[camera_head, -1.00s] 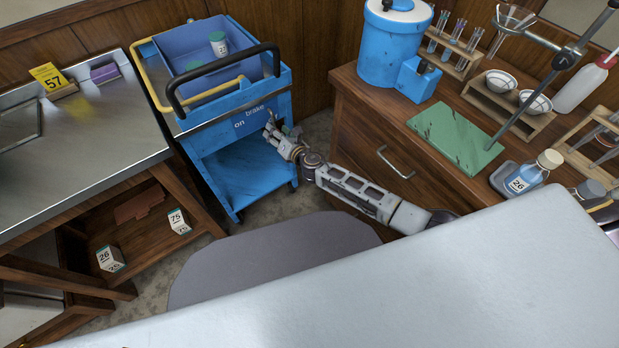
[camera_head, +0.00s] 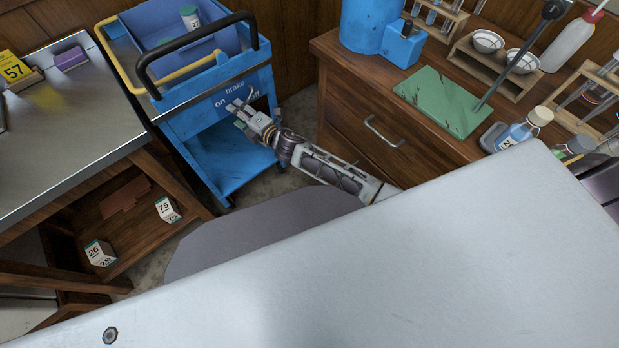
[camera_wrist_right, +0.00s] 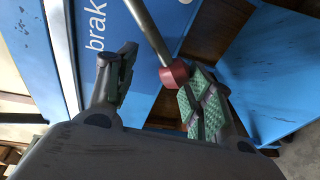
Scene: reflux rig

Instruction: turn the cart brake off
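The blue cart (camera_head: 215,163) stands at the upper middle of the head view, with a label on its front reading "brake", "on" and part of "off". My right gripper (camera_head: 238,112) is in front of that panel. In the right wrist view the brake lever (camera_wrist_right: 149,30) is a metal rod with a red knob (camera_wrist_right: 174,75) at its end. My right gripper (camera_wrist_right: 160,68) is open there, with the knob between its green-padded fingers, close to or touching the right finger. My left gripper is not in view.
A wooden drawer cabinet (camera_head: 350,125) with lab ware stands right. My arm passes through the gap between cart and cabinet.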

